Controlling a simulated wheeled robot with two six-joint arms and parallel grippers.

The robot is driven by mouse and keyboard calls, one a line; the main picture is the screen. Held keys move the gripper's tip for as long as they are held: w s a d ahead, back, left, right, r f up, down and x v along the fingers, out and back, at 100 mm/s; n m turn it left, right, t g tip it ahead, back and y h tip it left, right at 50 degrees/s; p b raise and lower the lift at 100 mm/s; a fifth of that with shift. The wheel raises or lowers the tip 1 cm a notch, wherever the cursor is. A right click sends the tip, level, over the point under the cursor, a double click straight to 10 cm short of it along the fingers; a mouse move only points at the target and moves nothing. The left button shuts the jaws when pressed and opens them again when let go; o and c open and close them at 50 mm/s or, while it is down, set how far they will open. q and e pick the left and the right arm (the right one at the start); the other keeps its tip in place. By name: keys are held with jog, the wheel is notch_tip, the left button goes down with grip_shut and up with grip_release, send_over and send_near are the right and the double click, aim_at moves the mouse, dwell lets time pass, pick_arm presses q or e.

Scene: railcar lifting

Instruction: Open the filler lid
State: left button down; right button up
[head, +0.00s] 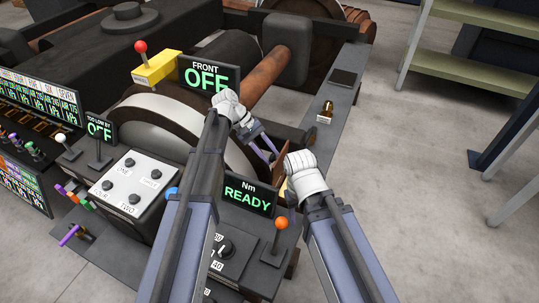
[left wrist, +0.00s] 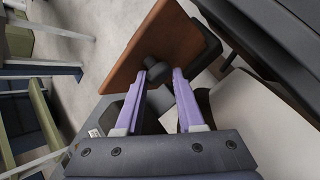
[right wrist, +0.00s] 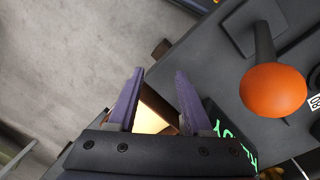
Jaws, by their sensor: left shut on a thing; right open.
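The filler lid is a flat brown plate with a dark knob. It fills the upper middle of the left wrist view (left wrist: 160,32) and shows as a narrow brown piece in the head view (head: 279,160), tilted up steeply. My left gripper (head: 271,157) is shut on the lid's knob (left wrist: 158,72), one purple finger on each side. My right gripper (right wrist: 158,76) is open beside the lid. The filler opening is not clearly visible.
The "Nm READY" display (head: 248,195) and orange-knobbed lever (head: 281,224) stand close to my right gripper. The "FRONT OFF" display (head: 208,76) is behind my left arm. A small brass item (head: 326,112) sits on the dark rail.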

pick_arm(q)
jog(key=shift+s+a+f, duration=0.15)
jog(key=shift+s+f, duration=0.15)
jog(key=shift+s, duration=0.35)
pick_arm(e)
jog(key=shift+f, duration=0.15)
pick_arm(q)
jog(key=c, duration=0.8)
grip_release()
jog(key=o, duration=0.3)
jog(key=shift+w, duration=0.15)
jog(key=shift+w+r, duration=0.1)
jog(key=shift+w, duration=0.15)
jog(key=shift+r, duration=0.1)
pick_arm(e)
jog(key=shift+r, duration=0.2)
